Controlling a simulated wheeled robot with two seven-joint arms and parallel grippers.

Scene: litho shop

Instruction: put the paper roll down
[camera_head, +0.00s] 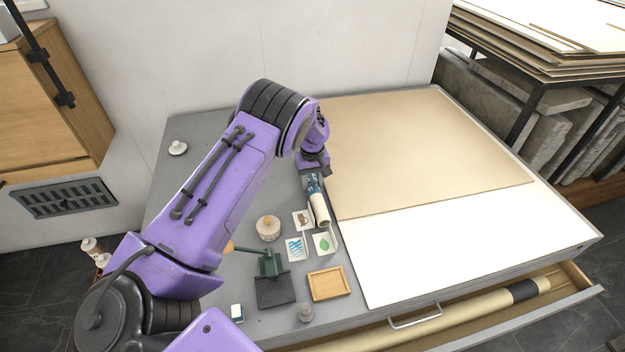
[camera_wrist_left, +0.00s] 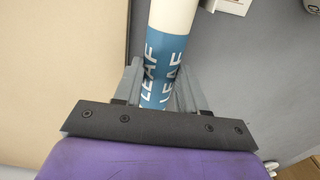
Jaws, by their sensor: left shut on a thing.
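The paper roll (camera_head: 320,208) is a cream tube with a blue band. In the left wrist view the roll (camera_wrist_left: 170,50) shows white lettering "LEAF" on its blue band. My left gripper (camera_head: 313,184) is shut on the roll at the blue band, with one grey finger on each side. The roll points toward the front of the table, above the grey strip beside the board's left edge. I cannot tell whether it touches the table top. My right gripper is not in view.
Near the roll lie small printed cards (camera_head: 323,243), a lidded jar (camera_head: 268,228), a wooden tray (camera_head: 328,284) and a green press (camera_head: 271,266). A brown board (camera_head: 420,140) lies on white sheet (camera_head: 450,240). An open drawer (camera_head: 585,282) juts out in front.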

